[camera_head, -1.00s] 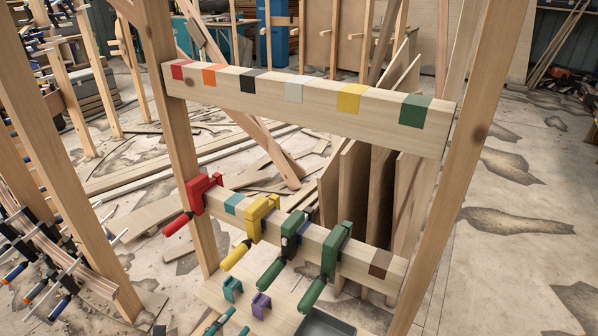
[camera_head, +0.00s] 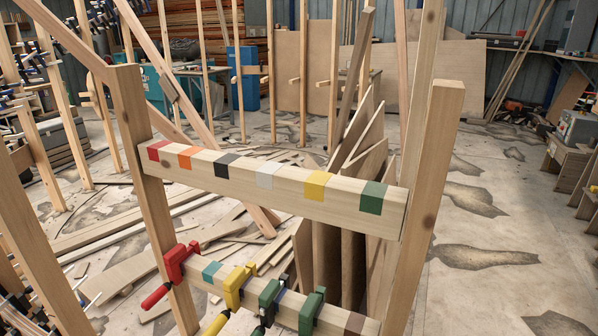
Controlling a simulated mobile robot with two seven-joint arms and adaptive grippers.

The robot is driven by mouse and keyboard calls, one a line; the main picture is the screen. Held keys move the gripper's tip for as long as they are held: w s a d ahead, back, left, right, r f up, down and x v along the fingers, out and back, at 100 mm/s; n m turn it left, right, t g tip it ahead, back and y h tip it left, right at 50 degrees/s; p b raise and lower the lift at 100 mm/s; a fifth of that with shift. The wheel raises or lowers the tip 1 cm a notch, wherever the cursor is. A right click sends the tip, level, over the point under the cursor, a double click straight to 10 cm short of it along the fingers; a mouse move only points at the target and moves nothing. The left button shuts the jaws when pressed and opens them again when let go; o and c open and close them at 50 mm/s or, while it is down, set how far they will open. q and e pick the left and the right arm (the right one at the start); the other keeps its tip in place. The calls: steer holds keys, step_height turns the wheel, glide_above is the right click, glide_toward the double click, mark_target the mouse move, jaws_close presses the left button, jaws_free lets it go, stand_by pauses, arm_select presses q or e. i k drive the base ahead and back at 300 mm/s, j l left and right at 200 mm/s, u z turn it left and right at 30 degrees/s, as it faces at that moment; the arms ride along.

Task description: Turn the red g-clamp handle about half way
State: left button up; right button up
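The red g-clamp (camera_head: 175,262) sits at the left end of the lower wooden beam (camera_head: 343,322), near the left post. Its red handle (camera_head: 156,297) sticks out toward the front left, low in the view. A yellow clamp (camera_head: 233,287), a dark green clamp (camera_head: 269,301) and another green clamp (camera_head: 311,311) sit on the same beam to its right. The lower parts of these clamps run toward or past the bottom edge. Neither of my grippers shows in the head view.
An upper beam (camera_head: 240,190) with several coloured patches spans the two posts above the clamps. The right post (camera_head: 428,200) stands close by. Leaning boards (camera_head: 350,245) fill the space behind. More clamps hang on a rack at the left. Bare floor lies at the right.

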mark_target(166, 287)
steer(key=u, duration=1.25)
